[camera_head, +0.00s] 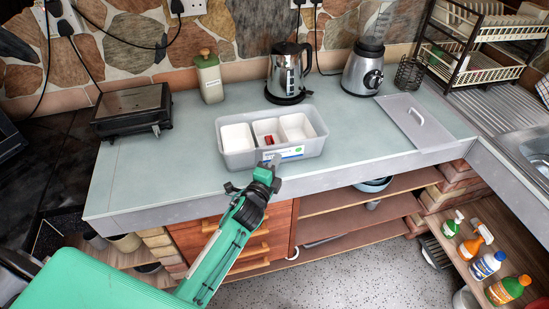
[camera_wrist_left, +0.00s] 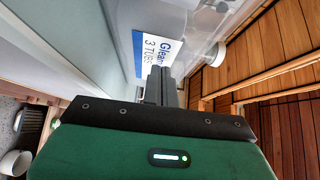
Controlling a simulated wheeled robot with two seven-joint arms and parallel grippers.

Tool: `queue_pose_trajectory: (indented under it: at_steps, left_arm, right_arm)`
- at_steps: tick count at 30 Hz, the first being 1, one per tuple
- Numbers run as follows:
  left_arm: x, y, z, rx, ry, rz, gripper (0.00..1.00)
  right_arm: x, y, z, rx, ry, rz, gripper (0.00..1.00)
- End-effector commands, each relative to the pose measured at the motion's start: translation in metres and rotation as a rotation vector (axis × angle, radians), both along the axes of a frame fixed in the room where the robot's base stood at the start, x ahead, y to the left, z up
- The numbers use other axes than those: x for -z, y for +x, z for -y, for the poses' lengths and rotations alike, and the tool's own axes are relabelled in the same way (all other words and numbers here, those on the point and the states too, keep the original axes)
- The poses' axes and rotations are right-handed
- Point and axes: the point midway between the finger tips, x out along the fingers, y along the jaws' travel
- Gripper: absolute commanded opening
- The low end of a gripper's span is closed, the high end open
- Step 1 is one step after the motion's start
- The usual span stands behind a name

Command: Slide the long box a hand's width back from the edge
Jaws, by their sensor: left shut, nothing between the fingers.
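The long box (camera_head: 228,163) is a translucent tray holding white tubs, one with a small red thing inside. It stands on the pale green worktop near its front edge, with a white, blue and green label (camera_head: 283,154) on its front wall. My left gripper (camera_head: 274,161) is shut and empty, with its fingertips at the front wall beside the label. In the left wrist view the shut fingers (camera_wrist_left: 161,86) point at the box wall (camera_wrist_left: 195,18) by the label (camera_wrist_left: 152,55); I cannot tell if they touch. My right gripper is not in view.
Behind the box stand a kettle (camera_head: 286,72), a blender (camera_head: 364,68) and a green-lidded canister (camera_head: 209,78). A black appliance (camera_head: 133,107) is at left. A clear lid (camera_head: 417,121) lies at right. The worktop (camera_head: 235,103) directly behind the box is clear up to the kettle.

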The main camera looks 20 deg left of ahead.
Motion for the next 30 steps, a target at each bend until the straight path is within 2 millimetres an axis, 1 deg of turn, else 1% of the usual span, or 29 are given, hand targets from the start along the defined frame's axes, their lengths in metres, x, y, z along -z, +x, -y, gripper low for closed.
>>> queue_pose_trajectory:
  at_steps: [3,12,15,17,24,27,30]
  left_arm:
    - [0.000,0.004,-0.004,0.000,0.000,-0.001,0.00]
    - [0.001,0.004,-0.004,0.000,0.000,-0.001,0.00]
    - [0.000,0.007,-0.007,0.000,0.001,0.000,0.00]
    - [0.000,0.014,-0.013,0.000,0.003,0.000,0.00]
    - [0.001,0.056,-0.050,-0.001,0.005,0.001,0.00]
    - [0.001,0.070,-0.062,-0.001,0.004,0.001,0.00]
    - [0.001,0.077,-0.068,-0.001,0.002,0.000,0.00]
  right_arm:
    - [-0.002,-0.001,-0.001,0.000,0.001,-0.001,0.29]
    - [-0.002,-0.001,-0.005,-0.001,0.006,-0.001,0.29]
    - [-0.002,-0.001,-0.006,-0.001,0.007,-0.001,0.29]
    - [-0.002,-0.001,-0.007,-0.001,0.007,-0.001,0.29]
    - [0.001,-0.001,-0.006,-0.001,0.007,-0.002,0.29]
    - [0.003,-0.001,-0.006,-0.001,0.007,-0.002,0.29]
    - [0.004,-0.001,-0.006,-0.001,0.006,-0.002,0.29]
